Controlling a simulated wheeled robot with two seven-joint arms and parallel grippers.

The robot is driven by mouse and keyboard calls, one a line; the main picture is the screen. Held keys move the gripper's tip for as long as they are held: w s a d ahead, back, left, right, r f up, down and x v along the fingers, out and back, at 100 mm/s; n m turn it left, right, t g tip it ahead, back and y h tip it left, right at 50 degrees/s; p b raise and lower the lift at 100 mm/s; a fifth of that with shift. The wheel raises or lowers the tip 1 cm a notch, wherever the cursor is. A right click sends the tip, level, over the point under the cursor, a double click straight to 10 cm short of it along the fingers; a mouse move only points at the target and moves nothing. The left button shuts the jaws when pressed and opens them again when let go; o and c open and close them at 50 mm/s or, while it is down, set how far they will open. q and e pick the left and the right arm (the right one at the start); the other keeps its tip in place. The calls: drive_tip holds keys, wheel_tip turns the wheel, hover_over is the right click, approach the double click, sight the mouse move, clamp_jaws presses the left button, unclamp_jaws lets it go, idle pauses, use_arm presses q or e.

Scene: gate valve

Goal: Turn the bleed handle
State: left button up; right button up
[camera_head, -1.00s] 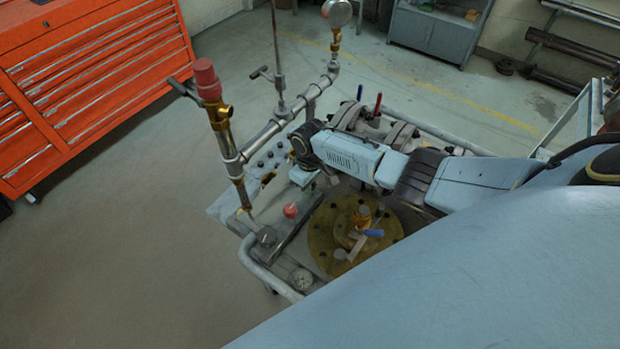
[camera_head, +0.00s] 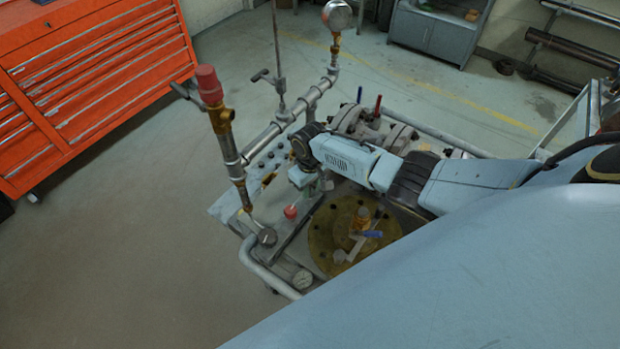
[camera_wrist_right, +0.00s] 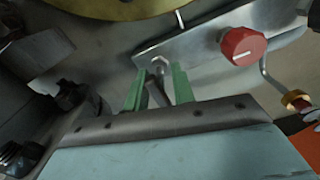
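My right gripper (camera_head: 312,190) points down over the skid beside the red knob (camera_head: 291,212). In the right wrist view its two green fingers (camera_wrist_right: 158,90) stand apart. A small dark lever (camera_wrist_right: 156,93), perhaps the bleed handle, lies between them, with a gap visible on either side. The lever runs from a bolt-like end (camera_wrist_right: 160,64) on a grey metal plate (camera_wrist_right: 190,50). The red knob also shows in the wrist view (camera_wrist_right: 243,46), right of the fingers. In the head view my wrist and gripper hide the lever. My left gripper is not seen.
A brass-coloured flange (camera_head: 326,246) with a blue-tipped lever (camera_head: 370,234) is close to the right arm. An upright pipe with a red cap (camera_head: 209,85) and a gauge (camera_head: 337,15) rise nearby. An orange tool chest (camera_head: 95,90) stands left; the floor between is clear.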

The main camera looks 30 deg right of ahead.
drive_tip(key=shift+o, duration=0.7)
drive_tip(key=shift+r, duration=0.25)
wheel_tip(320, 180, up, 12)
drive_tip(key=shift+f+p, duration=0.2)
drive_tip(key=shift+p, duration=0.95)
drive_tip(key=shift+r, duration=0.7)
wheel_tip(320, 180, down, 14)
drive_tip(key=shift+r+b, duration=0.25)
drive_tip(key=shift+b, duration=0.9)
